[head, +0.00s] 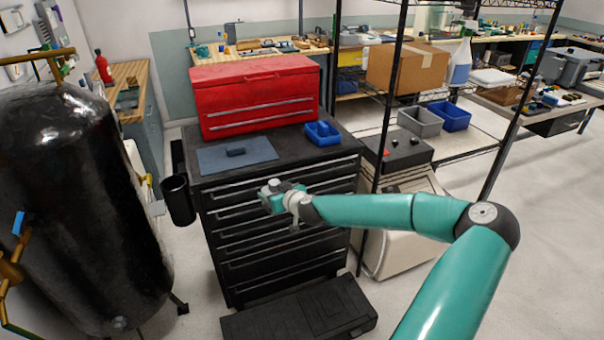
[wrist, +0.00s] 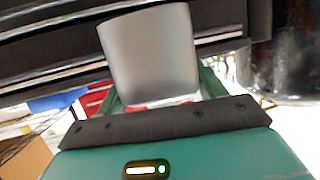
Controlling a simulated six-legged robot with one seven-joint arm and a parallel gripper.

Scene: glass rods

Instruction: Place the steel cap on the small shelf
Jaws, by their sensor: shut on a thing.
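The steel cap (wrist: 150,55) is a smooth grey cylinder filling the middle of the wrist view. My gripper (head: 275,195) is shut on it, with parts of the green fingers showing at either side of the cap. In the head view my gripper is in front of the upper drawers of the black drawer cabinet (head: 270,240); the cap is too small there to tell apart from the gripper. I cannot make out for certain which surface is the small shelf.
A black tank (head: 75,200) stands left, a wire rack (head: 392,100) right. A black case (head: 300,312) lies on the floor in front.

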